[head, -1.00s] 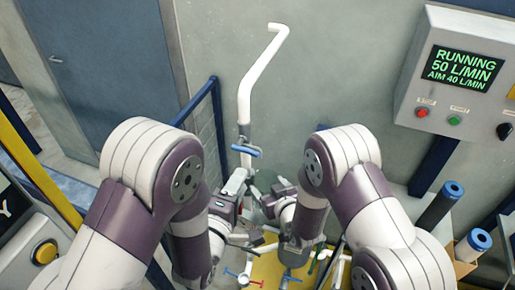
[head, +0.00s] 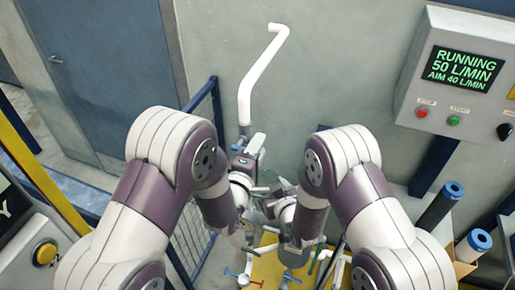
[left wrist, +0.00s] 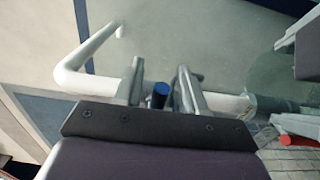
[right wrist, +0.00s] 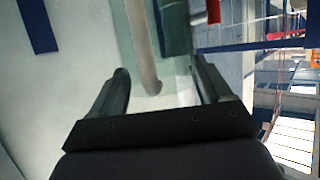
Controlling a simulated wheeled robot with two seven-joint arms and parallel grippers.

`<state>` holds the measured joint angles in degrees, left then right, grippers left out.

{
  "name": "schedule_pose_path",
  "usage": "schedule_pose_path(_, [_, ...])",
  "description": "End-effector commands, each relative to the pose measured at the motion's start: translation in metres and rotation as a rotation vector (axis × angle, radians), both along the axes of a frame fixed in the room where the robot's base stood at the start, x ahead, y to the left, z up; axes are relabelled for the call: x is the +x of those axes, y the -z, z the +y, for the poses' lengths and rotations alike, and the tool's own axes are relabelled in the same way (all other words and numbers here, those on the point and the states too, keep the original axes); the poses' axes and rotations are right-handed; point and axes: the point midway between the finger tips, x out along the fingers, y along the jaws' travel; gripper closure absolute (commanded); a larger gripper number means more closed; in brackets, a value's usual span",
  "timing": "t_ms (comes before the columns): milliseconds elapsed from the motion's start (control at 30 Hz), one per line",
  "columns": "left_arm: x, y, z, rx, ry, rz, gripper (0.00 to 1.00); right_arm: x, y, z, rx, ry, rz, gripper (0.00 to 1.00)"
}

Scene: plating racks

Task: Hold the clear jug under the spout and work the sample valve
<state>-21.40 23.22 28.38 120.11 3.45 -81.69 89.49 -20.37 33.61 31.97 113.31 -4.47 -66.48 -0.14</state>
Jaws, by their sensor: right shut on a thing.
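The sample valve's blue handle (left wrist: 158,95) shows between the spread fingers of my left gripper (left wrist: 160,88). I cannot see contact with it. In the head view my left gripper (head: 252,150) is at the valve, on the white pipe (head: 244,100), and hides most of the handle. My right gripper (right wrist: 164,88) is shut on the clear jug (right wrist: 178,75), which fills the gap between its fingers. A pale spout pipe (right wrist: 144,50) shows through or behind the jug wall. In the head view my right gripper (head: 275,198) is just right of and below the left one; the jug is hard to make out there.
A control box (head: 455,60) on the wall reads RUNNING, 50 L/MIN, AIM 40 L/MIN. Red and blue small valves (head: 245,279) sit low over a yellow surface (head: 265,268). A blue rail frame (head: 205,105) stands at left. Blue-capped rolls (head: 440,205) stand at right.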

Motion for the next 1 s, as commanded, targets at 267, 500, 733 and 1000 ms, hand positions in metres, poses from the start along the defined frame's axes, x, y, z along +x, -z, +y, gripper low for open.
schedule_pose_path(267, [0.000,0.001,0.000,0.010,0.000,-0.003,1.00,0.000,0.000,0.000,0.000,0.000,-0.001,0.69])
schedule_pose_path(500, [0.001,0.017,0.003,0.321,-0.001,-0.103,1.00,0.000,0.000,0.000,0.000,0.000,-0.001,0.69])
schedule_pose_path(733, [0.001,0.021,0.005,0.435,0.000,-0.142,1.00,0.000,0.000,0.000,0.000,0.000,-0.001,0.69])
schedule_pose_path(1000, [0.001,0.021,0.005,0.433,0.000,-0.141,0.59,0.000,0.000,0.000,0.000,0.000,-0.001,0.69])
